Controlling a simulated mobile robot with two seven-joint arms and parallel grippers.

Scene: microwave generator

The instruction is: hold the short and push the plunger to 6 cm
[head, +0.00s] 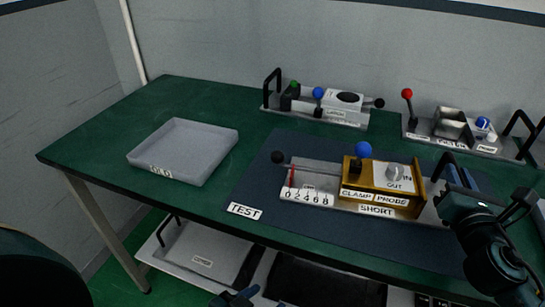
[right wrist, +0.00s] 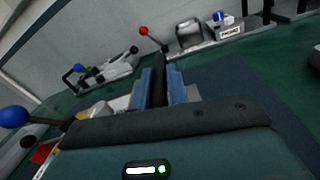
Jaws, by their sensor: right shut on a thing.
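The short (head: 376,211), a gold block on a pale base, stands on the dark test mat (head: 262,192). Its plunger has a black knob (head: 278,157) at the left end of a thin rod. A red pointer (head: 292,176) stands near the 0 end of the 0-to-8 scale (head: 306,197). A blue ball knob (head: 363,150) tops the clamp. My right gripper (head: 456,178) is shut on the black handle at the short's right end; the handle (right wrist: 158,78) shows between the blue fingers in the right wrist view. My left gripper (head: 236,298) barely shows at the bottom edge; its jaws are unclear.
A grey tray (head: 168,177) labelled HOLD sits at left on the green table. Two similar units stand along the back, one with a green knob (head: 294,84), one with a red knob (head: 407,93). A shelf (head: 190,268) lies below. The table left of the plunger is clear.

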